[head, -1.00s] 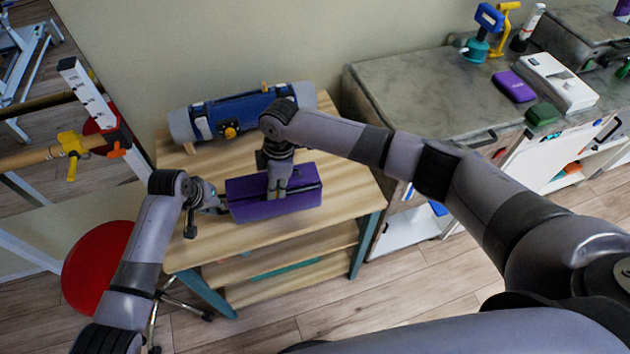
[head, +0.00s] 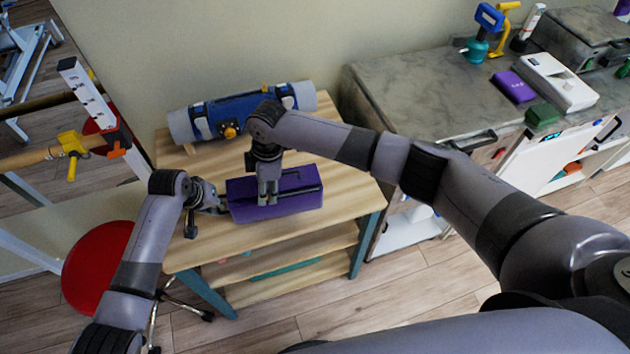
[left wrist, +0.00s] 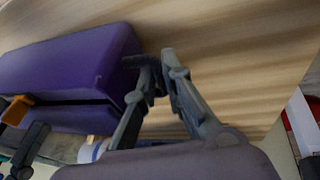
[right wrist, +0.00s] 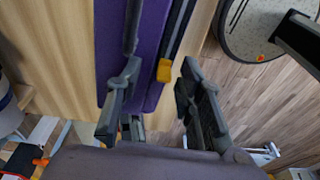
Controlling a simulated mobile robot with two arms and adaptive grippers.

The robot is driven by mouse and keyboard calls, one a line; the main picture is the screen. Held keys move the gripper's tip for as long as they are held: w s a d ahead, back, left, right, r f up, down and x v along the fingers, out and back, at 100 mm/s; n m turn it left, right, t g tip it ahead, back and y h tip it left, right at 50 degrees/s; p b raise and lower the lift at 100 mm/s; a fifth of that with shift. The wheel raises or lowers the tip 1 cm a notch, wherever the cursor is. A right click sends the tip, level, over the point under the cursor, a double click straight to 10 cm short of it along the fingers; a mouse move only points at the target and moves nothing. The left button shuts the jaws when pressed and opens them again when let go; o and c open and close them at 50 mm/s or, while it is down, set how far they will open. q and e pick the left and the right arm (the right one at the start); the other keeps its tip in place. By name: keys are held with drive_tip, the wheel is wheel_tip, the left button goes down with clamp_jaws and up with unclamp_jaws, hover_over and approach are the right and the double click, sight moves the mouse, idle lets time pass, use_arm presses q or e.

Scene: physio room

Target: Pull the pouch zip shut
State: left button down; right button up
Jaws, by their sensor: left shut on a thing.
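The purple pouch (head: 300,202) lies on the wooden table, with a dark zip line along its top. Its orange zip pull (right wrist: 165,70) sits between the spread fingers of my right gripper (right wrist: 158,85), apart from both as far as I can see. The pull also shows in the left wrist view (left wrist: 17,111). My right gripper (head: 268,203) is open and points down over the pouch's left half. My left gripper (head: 222,210) is shut on the pouch's left end; its fingers (left wrist: 160,68) are close together at the pouch's corner. The exact grip is partly hidden.
A blue and grey roll (head: 240,113) lies behind the pouch at the table's back. A red stool (head: 97,265) stands at the left. A grey counter (head: 430,100) is at the right. The table (head: 350,195) is bare right of the pouch.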

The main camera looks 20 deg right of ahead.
wheel_tip(320, 180, up, 8)
idle(1.1)
use_arm(q)
drive_tip(key=c, duration=1.7)
unclamp_jaws()
